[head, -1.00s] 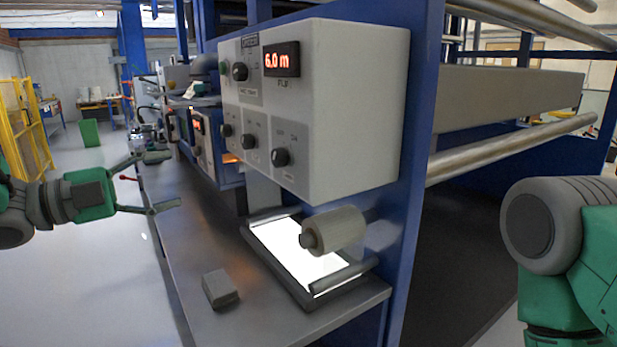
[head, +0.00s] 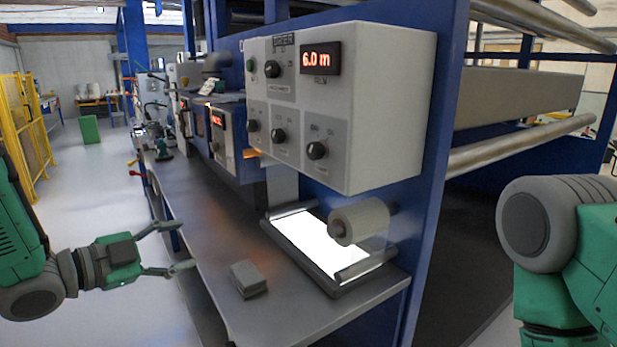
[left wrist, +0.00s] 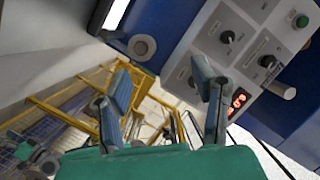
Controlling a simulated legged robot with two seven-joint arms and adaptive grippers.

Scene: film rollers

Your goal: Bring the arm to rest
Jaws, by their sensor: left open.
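My left gripper (head: 188,248) is open and empty in the head view. It hangs in the air by the left edge of the metal bench (head: 220,285). Its two fingers also show spread apart in the left wrist view (left wrist: 165,100), with nothing between them. My right arm (head: 565,255) shows at the right edge of the head view, but its gripper is out of the picture.
A grey control box (head: 385,110) reads 6.0 m. Below it, a pale roller (head: 358,222) sits over a lit panel (head: 312,240). A small grey block (head: 248,279) lies on the bench. Open floor (head: 90,190) and a yellow fence (head: 25,135) are at the left.

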